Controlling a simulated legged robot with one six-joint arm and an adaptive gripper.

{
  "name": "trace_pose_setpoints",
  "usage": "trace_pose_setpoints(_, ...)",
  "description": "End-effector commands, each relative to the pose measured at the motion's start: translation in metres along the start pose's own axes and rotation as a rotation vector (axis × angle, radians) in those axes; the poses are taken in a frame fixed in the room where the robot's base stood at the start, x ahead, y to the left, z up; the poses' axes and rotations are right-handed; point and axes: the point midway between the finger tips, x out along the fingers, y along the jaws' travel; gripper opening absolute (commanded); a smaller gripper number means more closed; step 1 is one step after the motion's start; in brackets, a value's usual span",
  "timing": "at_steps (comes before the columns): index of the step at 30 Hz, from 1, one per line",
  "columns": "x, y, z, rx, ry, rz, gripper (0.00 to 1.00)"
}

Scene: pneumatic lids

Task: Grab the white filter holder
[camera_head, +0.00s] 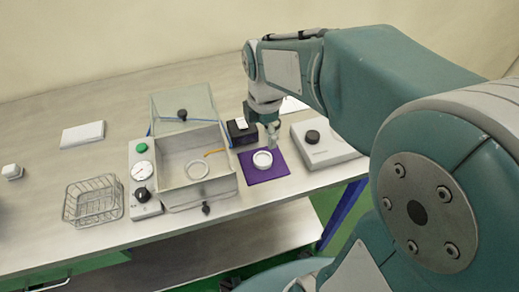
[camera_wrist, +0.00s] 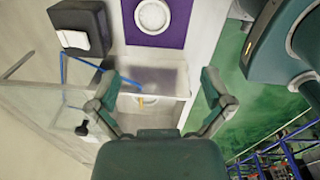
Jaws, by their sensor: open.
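The white filter holder (camera_head: 262,159) is a round white dish on the purple mat (camera_head: 280,168). In the wrist view the holder (camera_wrist: 153,15) lies at the top edge, beyond the fingers and partly cut off. My gripper (camera_head: 272,137) is just above and behind the holder in the head view, apart from it as far as I can tell. In the wrist view my gripper (camera_wrist: 160,84) has its two fingers spread wide with nothing between them.
A black box (camera_head: 241,132), a grey device with a black knob (camera_head: 322,148), a gauge panel (camera_head: 145,194) and a wire basket (camera_head: 92,200) stand nearby.

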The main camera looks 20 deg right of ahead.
Motion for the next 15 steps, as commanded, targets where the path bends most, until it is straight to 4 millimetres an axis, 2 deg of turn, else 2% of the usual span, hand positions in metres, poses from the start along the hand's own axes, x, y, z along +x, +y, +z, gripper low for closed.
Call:
trace_pose_setpoints(3,0.011,0.009,0.001,-0.139,0.007,-0.038,1.00)
trace_pose_setpoints(6,0.016,0.012,0.002,-0.193,0.011,-0.049,1.00)
trace_pose_setpoints(8,0.021,0.012,0.003,-0.203,0.013,-0.052,1.00)
trace_pose_setpoints(15,0.060,0.010,0.008,-0.201,0.018,-0.052,1.00)
